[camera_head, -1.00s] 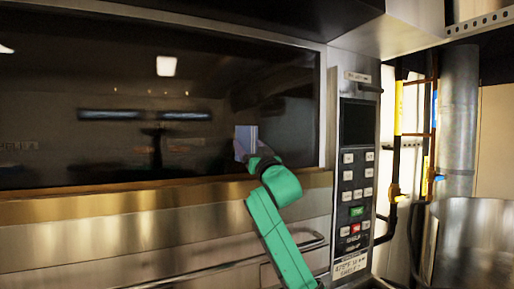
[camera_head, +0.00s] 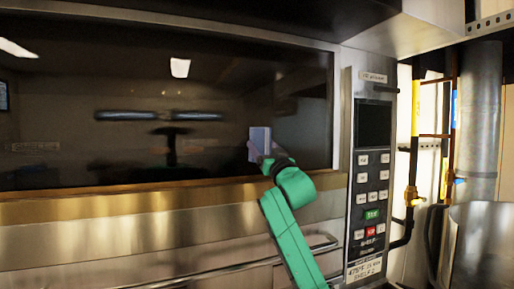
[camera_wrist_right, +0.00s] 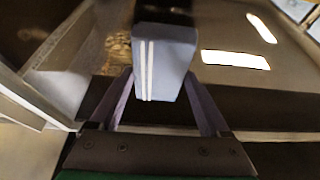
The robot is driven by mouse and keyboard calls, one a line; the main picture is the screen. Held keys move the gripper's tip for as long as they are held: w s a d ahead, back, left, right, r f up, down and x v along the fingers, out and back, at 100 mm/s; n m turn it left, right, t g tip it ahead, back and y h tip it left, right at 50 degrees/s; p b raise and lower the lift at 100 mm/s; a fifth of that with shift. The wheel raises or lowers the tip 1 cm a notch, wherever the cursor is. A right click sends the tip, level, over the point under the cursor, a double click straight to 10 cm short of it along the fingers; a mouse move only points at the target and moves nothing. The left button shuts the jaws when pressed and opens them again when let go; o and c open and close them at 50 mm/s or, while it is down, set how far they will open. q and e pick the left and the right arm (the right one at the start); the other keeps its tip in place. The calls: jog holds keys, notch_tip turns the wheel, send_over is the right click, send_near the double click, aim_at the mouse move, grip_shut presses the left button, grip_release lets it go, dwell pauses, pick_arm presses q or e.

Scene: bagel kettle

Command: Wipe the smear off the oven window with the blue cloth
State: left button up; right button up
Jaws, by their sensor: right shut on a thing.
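The blue cloth (camera_head: 260,138) is a pale blue folded block with white stripes, in front of the lower right of the dark oven window (camera_head: 90,75). My right gripper (camera_head: 261,156) is shut on it; in the right wrist view the cloth (camera_wrist_right: 167,58) stands up between the two fingers. I cannot tell whether the cloth touches the glass. A mottled brown patch (camera_wrist_right: 118,45), possibly the smear, shows left of the cloth in the right wrist view. No clear smear shows in the head view. My left gripper is out of view.
A control panel (camera_head: 372,185) with buttons stands right of the window. A horizontal handle bar (camera_head: 230,273) runs below the window ledge (camera_head: 120,203). Pipes and a metal cylinder (camera_head: 481,110) stand at the far right. Lights reflect in the glass.

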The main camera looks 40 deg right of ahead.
jog(key=shift+s+d, duration=0.25)
jog(key=shift+d, duration=0.4)
jog(key=shift+s+d, duration=0.2)
jog(key=shift+d, duration=0.45)
jog(key=shift+s+d, duration=0.25)
jog(key=shift+d, duration=0.5)
jog(key=shift+s+d, duration=0.2)
jog(key=shift+d, duration=0.5)
jog(key=shift+s+d, duration=0.25)
jog(key=shift+d, duration=0.5)
jog(key=shift+w+a+b, duration=0.1)
jog(key=shift+w+a, duration=0.5)
jog(key=shift+a, duration=1.2)
jog(key=shift+w+a+b, duration=0.1)
jog(key=shift+w+a, duration=0.55)
jog(key=shift+a, duration=1.15)
jog(key=shift+w+a+b, duration=0.1)
jog(key=shift+w+a, duration=0.5)
jog(key=shift+a, duration=1.2)
jog(key=s+b, duration=0.1)
jog(key=s, duration=0.1)
jog(key=s+a+b, duration=0.1)
jog(key=s+b, duration=0.1)
jog(key=s, duration=0.1)
jog(key=shift+s+a, duration=0.35)
